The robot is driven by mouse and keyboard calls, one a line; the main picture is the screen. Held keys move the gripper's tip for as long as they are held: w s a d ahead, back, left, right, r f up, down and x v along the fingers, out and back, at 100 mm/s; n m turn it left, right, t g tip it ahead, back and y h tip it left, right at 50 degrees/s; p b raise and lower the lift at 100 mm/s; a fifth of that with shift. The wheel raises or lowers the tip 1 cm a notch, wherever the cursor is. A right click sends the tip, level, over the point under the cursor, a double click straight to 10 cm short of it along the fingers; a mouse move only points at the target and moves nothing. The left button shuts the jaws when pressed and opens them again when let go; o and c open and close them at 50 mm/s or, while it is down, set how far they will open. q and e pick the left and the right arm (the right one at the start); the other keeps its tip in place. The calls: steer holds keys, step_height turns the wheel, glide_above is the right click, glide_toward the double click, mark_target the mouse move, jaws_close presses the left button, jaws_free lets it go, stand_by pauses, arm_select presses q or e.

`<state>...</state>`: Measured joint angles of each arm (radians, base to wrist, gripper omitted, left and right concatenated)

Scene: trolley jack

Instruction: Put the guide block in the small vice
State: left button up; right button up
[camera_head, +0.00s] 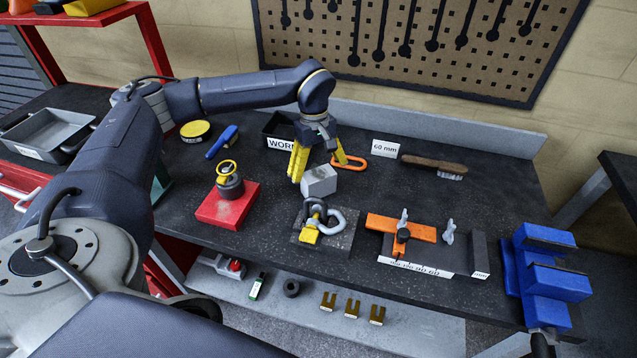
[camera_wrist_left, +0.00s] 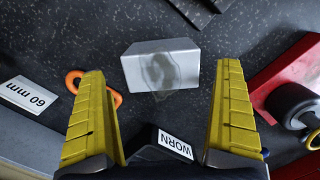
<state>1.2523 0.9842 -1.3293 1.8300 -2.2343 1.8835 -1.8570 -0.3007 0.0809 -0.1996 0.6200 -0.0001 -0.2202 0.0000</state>
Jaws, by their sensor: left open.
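A light grey metal block (camera_head: 320,180), which I take for the guide block, sits on the dark bench top near the middle. It also shows in the left wrist view (camera_wrist_left: 160,65), with a darker patch on the side facing the camera. My left gripper (camera_head: 318,168) is open, its yellow fingers pointing down just behind and above the block. In the left wrist view the block lies ahead of the gap between the fingertips (camera_wrist_left: 160,80), not held. The blue vice (camera_head: 545,275) stands at the bench's right end. My right gripper is not in view.
A red block with a yellow-topped part (camera_head: 228,205) stands left of the guide block. A shackle and chain piece (camera_head: 320,222) lies in front. An orange clamp fixture (camera_head: 402,230) stands between block and vice. Behind are an orange link (camera_head: 350,162), a brush (camera_head: 435,165) and the WORN bin (camera_head: 280,130).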

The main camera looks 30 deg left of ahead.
mark_target(318, 173)
arm_select(q)
steer(key=shift+s+d+f, duration=0.1)
steer(key=shift+s+f, duration=0.05)
steer(key=shift+f, duration=1)
steer(key=shift+s+d+f, duration=0.1)
steer(key=shift+f, duration=1)
steer(key=shift+c, duration=0.2)
steer(key=shift+r, duration=0.1)
steer(key=c, duration=1.5)
